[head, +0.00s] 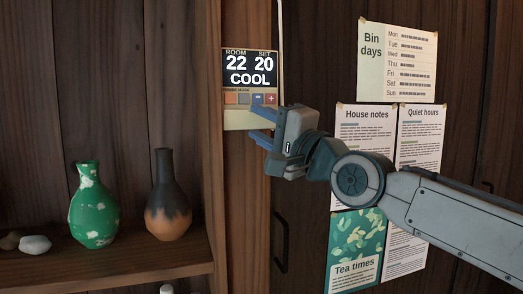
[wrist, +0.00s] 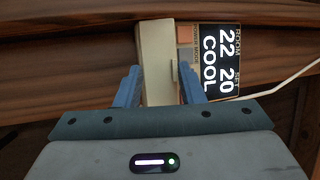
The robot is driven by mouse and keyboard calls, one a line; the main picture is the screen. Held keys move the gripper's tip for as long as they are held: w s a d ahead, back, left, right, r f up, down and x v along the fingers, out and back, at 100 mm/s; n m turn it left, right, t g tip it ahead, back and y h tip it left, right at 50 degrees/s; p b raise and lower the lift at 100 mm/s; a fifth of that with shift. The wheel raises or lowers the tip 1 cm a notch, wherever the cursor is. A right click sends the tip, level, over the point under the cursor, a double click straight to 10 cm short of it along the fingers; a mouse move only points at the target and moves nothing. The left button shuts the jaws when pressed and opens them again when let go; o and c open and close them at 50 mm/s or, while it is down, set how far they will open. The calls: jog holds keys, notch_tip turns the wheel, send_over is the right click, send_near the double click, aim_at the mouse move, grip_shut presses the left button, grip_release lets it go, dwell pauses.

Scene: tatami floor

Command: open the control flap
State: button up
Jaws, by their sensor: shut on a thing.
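The wall control unit (head: 248,68) has a lit display reading room 22, set 20, COOL; it shows sideways in the wrist view (wrist: 216,60). Below the display is a row of small coloured buttons (head: 257,98), uncovered. The cream control flap (head: 235,119) is below the buttons, folded down from them; its exact angle is hard to tell. In the wrist view, the flap (wrist: 155,62) sits between my two blue fingers. My gripper (head: 252,121) reaches in from the right and is shut on the flap. The fingers partly hide the flap and some buttons.
A shelf (head: 130,264) at left holds a green vase (head: 93,208) and a dark-and-orange vase (head: 168,197). Paper notices (head: 397,60) hang on the wall at right, partly behind my arm. A white cable (wrist: 285,83) runs from the unit.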

notch_tip(320, 180, down, 2)
jog(key=n+t+y+b, duration=0.1)
jog(key=n+y+b, duration=0.1)
jog(key=b, duration=0.6)
jog(key=shift+s+f+n+t+y, duration=0.1)
jog(key=shift+n+t+y, duration=0.2)
jog(key=shift+y, duration=0.4)
jog(key=n+y+b, duration=0.2)
jog(key=y+b, duration=0.1)
jog(key=shift+f+b, duration=0.15)
jog(key=shift+b, duration=0.15)
jog(key=shift+n+y+b, duration=0.5)
jog(key=shift+n+y, duration=0.1)
jog(key=shift+n, duration=0.4)
jog(key=o, duration=1)
jog(key=v, duration=1.3)
jog(key=shift+d+f, duration=0.3)
